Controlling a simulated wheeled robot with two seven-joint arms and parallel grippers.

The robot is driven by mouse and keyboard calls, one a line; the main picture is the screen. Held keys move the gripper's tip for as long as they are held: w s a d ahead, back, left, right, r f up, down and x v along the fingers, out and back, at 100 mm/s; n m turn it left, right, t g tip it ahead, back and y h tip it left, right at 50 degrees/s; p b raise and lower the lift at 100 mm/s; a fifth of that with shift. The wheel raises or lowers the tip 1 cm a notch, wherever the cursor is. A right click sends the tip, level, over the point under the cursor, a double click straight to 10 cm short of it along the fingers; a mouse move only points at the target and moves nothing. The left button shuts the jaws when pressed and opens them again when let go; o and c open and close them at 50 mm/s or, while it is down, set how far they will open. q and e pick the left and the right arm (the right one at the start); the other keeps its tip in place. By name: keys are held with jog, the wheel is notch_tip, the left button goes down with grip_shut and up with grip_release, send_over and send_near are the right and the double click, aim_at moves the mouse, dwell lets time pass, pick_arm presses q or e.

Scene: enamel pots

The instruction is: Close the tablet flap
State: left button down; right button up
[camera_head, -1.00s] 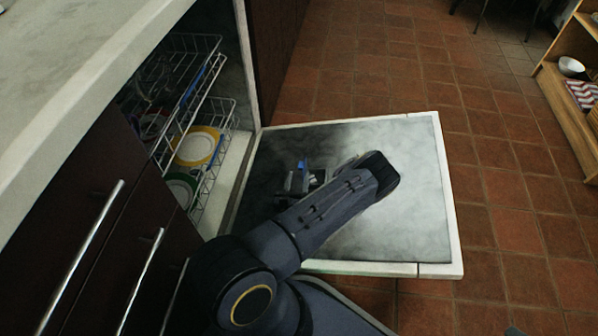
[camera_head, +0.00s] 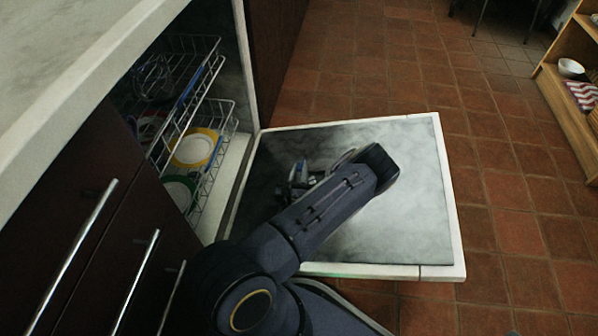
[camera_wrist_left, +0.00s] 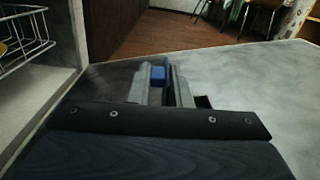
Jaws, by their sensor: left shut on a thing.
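My left gripper (camera_head: 298,175) is low over the inner face of the open dishwasher door (camera_head: 405,225), toward its hinge side. In the left wrist view the gripper (camera_wrist_left: 160,78) is shut with a small blue piece (camera_wrist_left: 158,74) between its grey fingers. This piece appears to be the tablet flap, but most of it is hidden by the fingers. A dark recess (camera_wrist_left: 203,102) shows just right of the fingers, and its outline is partly hidden by my wrist. My right gripper is not in view.
Wire racks (camera_head: 205,115) with a yellow-rimmed plate (camera_head: 193,150) and a green-rimmed plate stand inside the dishwasher, left of the door. Drawers with metal handles (camera_head: 137,280) and a counter are at the left. Tiled floor (camera_head: 510,200) is clear beyond the door.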

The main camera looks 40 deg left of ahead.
pick_arm(q)
jog(key=shift+d+m, duration=0.15)
jog(key=shift+m, duration=0.15)
dwell(0.4)
jog(key=shift+w+d+r+m+p, duration=0.1)
jog(key=shift+w+d+m+p, duration=0.15)
jog(key=shift+m+p, duration=0.35)
jog(key=shift+w+d+r+m+p, duration=0.1)
jog(key=shift+d+m+p, duration=0.25)
jog(key=shift+m+p, duration=0.2)
jog(key=shift+w+d+f+m+p, duration=0.15)
jog(key=shift+d+m+p, duration=0.1)
jog(key=shift+m, duration=0.3)
jog(key=shift+w+d+r+m+p, duration=0.15)
jog(key=shift+d+m+p, duration=0.1)
jog(key=shift+m, duration=0.25)
jog(key=shift+w+d+f+m, duration=0.2)
jog(key=shift+d+f+m, duration=0.15)
jog(key=shift+m, duration=0.55)
jog(key=shift+d, duration=0.1)
jog(key=c, duration=1.4)
grip_release()
